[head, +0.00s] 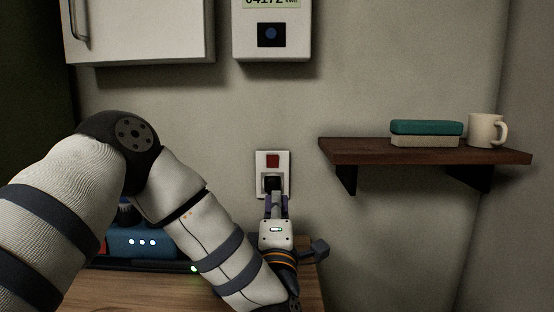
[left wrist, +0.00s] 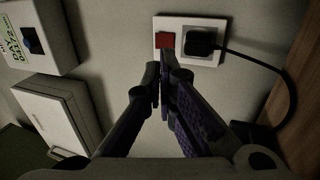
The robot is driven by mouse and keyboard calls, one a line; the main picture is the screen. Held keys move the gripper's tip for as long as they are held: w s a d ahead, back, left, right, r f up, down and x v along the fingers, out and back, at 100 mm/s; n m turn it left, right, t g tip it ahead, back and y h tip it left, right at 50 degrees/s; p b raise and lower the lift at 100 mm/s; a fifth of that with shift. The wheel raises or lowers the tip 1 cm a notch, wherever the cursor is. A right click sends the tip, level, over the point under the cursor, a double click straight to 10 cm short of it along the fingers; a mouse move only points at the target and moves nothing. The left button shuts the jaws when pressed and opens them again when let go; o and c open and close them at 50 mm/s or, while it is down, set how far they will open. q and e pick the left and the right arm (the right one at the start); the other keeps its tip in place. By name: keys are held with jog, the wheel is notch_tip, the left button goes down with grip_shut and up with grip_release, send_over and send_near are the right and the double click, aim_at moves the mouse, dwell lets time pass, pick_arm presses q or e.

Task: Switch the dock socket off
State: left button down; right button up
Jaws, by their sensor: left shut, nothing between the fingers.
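The wall socket (head: 286,160) has a white plate with a red switch (head: 272,160) at its top and a black plug (head: 272,182) below it. In the left wrist view the socket plate (left wrist: 185,22) shows the red switch (left wrist: 165,40) beside the plug (left wrist: 199,42), whose black cable curves away right. My left gripper (head: 277,200) is shut and empty, just below the plug in the head view. Its fingertips (left wrist: 163,72) are near the plate's edge by the switch; I cannot tell whether they touch it. My right gripper is out of view.
A wooden shelf (head: 350,150) with a teal-topped box (head: 426,132) and a mug (head: 484,130) juts out at the right. A meter (head: 296,42) and a white cabinet (head: 140,30) hang above. A blue device (head: 148,243) with white lights stands behind my left arm.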

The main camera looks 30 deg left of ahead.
pick_arm(q)
send_near(277, 157)
jog(key=x, duration=0.7)
jog(key=shift+b, duration=0.35)
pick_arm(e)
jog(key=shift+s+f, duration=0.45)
